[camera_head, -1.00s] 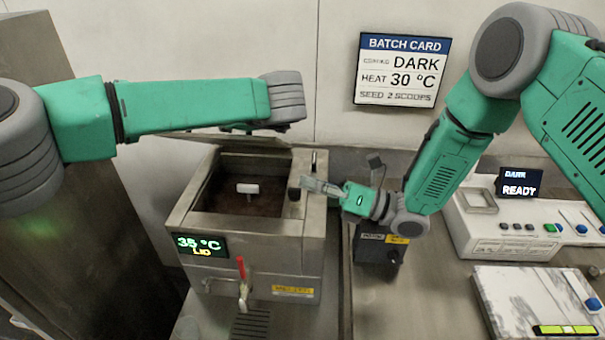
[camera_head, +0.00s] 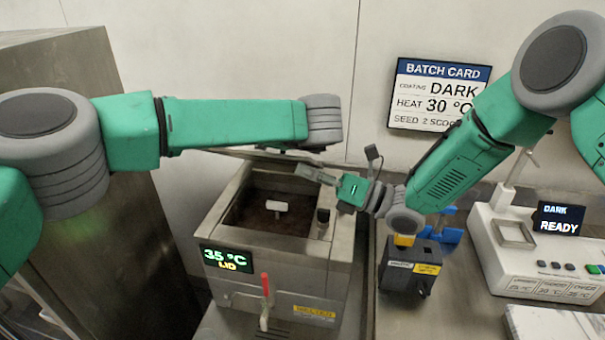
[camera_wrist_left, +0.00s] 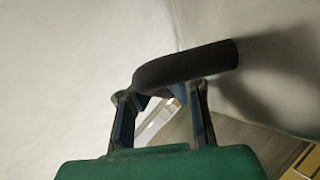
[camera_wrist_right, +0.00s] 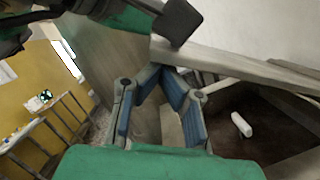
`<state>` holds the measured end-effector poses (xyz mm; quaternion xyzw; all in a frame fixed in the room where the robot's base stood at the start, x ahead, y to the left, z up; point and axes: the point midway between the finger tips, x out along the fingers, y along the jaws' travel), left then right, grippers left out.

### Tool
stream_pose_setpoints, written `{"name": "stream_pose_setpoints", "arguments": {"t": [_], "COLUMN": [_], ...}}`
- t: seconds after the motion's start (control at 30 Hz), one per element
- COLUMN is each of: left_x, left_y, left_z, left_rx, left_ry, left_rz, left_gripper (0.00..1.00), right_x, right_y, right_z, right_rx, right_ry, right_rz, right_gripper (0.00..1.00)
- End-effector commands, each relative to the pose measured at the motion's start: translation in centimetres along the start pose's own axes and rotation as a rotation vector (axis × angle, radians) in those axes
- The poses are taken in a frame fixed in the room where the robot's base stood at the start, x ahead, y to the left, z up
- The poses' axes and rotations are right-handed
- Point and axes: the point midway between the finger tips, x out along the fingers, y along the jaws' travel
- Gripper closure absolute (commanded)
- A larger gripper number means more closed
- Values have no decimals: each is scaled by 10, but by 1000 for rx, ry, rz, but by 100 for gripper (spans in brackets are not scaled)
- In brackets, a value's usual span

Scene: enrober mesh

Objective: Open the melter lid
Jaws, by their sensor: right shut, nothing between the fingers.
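The melter (camera_head: 275,280) is a steel box with an open top, a dark inside and a white piece (camera_head: 277,206) in it. Its lid (camera_head: 262,156) shows as a thin edge behind the opening, raised off the rim and partly covered by my left arm. My left gripper is hidden in the head view. In the left wrist view, the left gripper (camera_wrist_left: 160,100) is at a dark curved bar (camera_wrist_left: 190,65) that covers its fingertips, so its grip is unclear. My right gripper (camera_head: 308,172) is shut and empty at the melter's back right corner; it also shows in the right wrist view (camera_wrist_right: 162,80).
The melter display (camera_head: 226,260) reads 35 °C and LID. A red-handled tap (camera_head: 265,290) is on its front. A batch card (camera_head: 437,95) hangs behind.

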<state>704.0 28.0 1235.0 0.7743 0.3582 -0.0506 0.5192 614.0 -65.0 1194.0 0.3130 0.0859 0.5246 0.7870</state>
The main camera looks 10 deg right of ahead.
Motion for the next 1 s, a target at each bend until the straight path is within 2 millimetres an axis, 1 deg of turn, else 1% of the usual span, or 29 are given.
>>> {"name": "stream_pose_setpoints", "arguments": {"t": [0.03,0.1,0.3,0.5,0.53,0.57,0.77,0.87,0.97,1.0], "left_x": [-6,-6,-6,-6,-6,-6,-4,-6,-16,-23], "left_y": [3,3,2,-1,-1,-2,-4,-5,-5,-4], "left_z": [2,2,2,1,1,1,2,2,3,3], "left_rx": [1,1,2,3,4,4,7,8,9,9], "left_ry": [-6,-6,-7,-6,-6,-6,-5,-5,-8,-8], "left_rz": [8,8,7,0,-1,-2,-6,-7,-5,-3], "left_gripper": [100,100,100,100,85,80,80,80,80,80], "right_x": [0,1,6,7,7,7,7,6,6,6], "right_y": [0,1,2,3,3,3,3,2,2,2], "right_z": [0,3,22,26,26,27,27,27,28,28], "right_rx": [0,-2,-4,-9,-10,-10,-10,-10,-10,-10], "right_ry": [0,1,-4,-12,-13,-13,-16,-16,-17,-17], "right_rz": [0,1,2,2,2,2,3,3,3,3], "right_gripper": [100,100,100,100,100,100,100,100,100,100]}}
